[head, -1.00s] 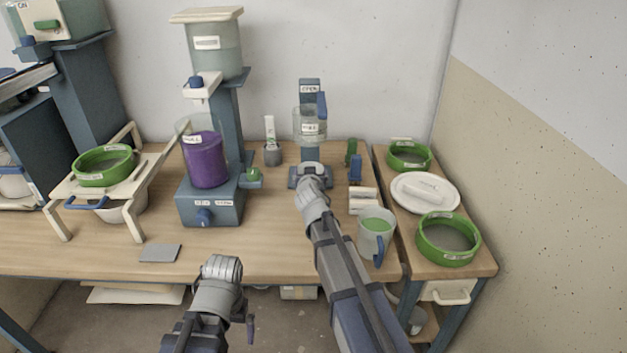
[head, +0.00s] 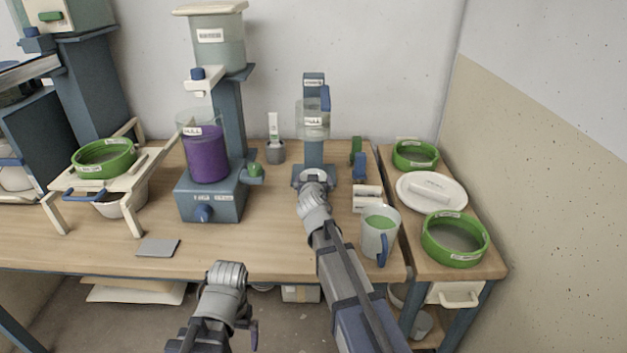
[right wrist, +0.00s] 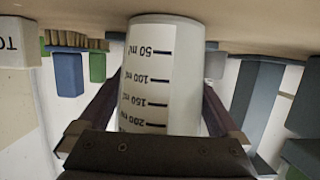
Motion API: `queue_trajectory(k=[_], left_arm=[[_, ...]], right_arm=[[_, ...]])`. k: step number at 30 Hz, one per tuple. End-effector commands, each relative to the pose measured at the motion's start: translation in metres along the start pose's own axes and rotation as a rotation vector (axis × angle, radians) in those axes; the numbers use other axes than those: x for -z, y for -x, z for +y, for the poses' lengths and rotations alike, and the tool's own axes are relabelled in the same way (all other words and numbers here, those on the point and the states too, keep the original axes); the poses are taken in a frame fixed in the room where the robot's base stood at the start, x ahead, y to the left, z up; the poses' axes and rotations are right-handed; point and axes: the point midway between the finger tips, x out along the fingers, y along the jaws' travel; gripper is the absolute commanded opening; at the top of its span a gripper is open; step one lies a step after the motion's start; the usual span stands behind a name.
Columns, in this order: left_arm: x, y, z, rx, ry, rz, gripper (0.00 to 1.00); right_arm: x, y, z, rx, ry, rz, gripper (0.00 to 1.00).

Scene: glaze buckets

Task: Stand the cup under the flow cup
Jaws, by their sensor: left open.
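The flow cup (head: 313,122) is a clear labelled vessel held on a blue stand (head: 313,153) at the back middle of the table. My right gripper (right wrist: 163,100) is at the stand's foot, below the flow cup; in the head view my own wrist mostly hides it. In the right wrist view, upside down, a white cup (right wrist: 163,60) with millilitre marks is between its two fingers, which lie against both sides. The cup is upright, its base at or just above the surface. My left gripper (head: 250,332) is open, low in front of the table, mostly hidden by its wrist.
A purple-filled container (head: 206,155) on a blue machine stands left. Green-rimmed sieves (head: 455,240) and a white lid (head: 432,192) are on the side table. The front middle table is clear.

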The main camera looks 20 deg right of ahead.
Motion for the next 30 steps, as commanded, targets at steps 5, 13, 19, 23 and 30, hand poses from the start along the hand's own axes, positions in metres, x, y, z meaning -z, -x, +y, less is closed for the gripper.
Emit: queue_trajectory(k=[5, 13, 19, 23, 30], left_arm=[[0.000, 0.000, 0.000, 0.000, 0.000, 0.000, 1.00], [-0.001, 0.011, -0.001, 0.000, 0.000, 0.000, 1.00], [-0.002, 0.025, -0.002, 0.000, 0.000, 0.000, 1.00], [-0.002, 0.032, -0.003, 0.000, 0.000, 0.000, 1.00], [-0.002, 0.037, -0.004, 0.000, 0.000, 0.000, 1.00]], right_arm=[[0.000, 0.000, 0.000, 0.000, 0.000, 0.000, 1.00], [0.004, 0.025, 0.001, 0.001, 0.000, 0.000, 1.00], [0.005, 0.070, 0.001, 0.001, 0.001, 0.001, 1.00], [0.004, 0.094, 0.001, 0.001, 0.001, 0.000, 1.00], [0.003, 0.117, 0.000, 0.001, 0.000, 0.000, 1.00]])
